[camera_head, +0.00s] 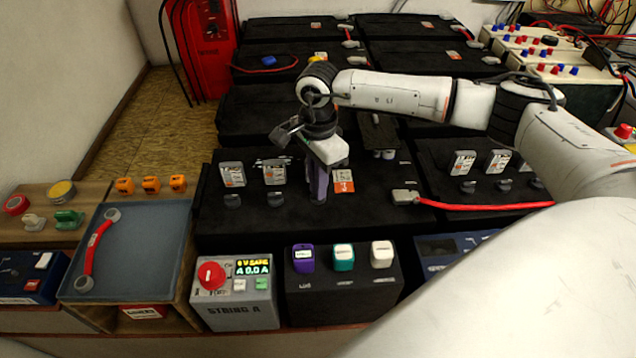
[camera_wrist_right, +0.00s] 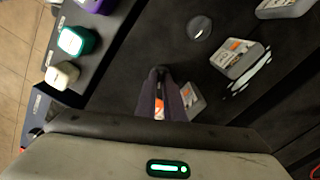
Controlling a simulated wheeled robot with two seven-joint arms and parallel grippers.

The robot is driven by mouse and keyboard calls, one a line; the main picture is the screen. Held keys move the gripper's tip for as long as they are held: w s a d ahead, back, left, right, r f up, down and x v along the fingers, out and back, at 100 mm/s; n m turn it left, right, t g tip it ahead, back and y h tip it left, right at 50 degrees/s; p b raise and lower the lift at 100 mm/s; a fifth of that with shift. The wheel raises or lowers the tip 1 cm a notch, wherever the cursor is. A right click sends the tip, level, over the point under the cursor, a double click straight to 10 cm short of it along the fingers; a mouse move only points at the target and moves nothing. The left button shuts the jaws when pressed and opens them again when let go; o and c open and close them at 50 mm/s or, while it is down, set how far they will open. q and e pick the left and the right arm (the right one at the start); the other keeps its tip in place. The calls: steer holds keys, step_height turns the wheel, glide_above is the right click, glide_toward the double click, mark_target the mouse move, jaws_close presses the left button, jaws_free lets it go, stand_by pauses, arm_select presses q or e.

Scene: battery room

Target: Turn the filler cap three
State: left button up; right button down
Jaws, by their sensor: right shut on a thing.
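My right gripper (camera_head: 318,196) reaches down onto the top of a black battery (camera_head: 370,215). Its two dark fingers, pointing away in the right wrist view (camera_wrist_right: 160,76), are shut on a filler cap. Grey flip pieces with orange-white labels (camera_head: 232,174) stand behind the caps. My left gripper is not in view.
A grey box with a red knob (camera_head: 211,276) and a black box with purple, teal and white blocks (camera_head: 343,290) stand in front. A red cable (camera_head: 480,205) crosses the battery to the right. A blue tray (camera_head: 135,250) holds a red link (camera_head: 97,247) at left.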

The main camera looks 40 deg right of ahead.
steer(key=m, duration=0.5)
steer(key=shift+m, duration=0.4)
stand_by(0.4)
steer(key=c, duration=1.9)
jaws_free()
steer(key=shift+o, duration=0.2)
step_height(320, 180, up, 10)
steer(key=shift+r, duration=0.2)
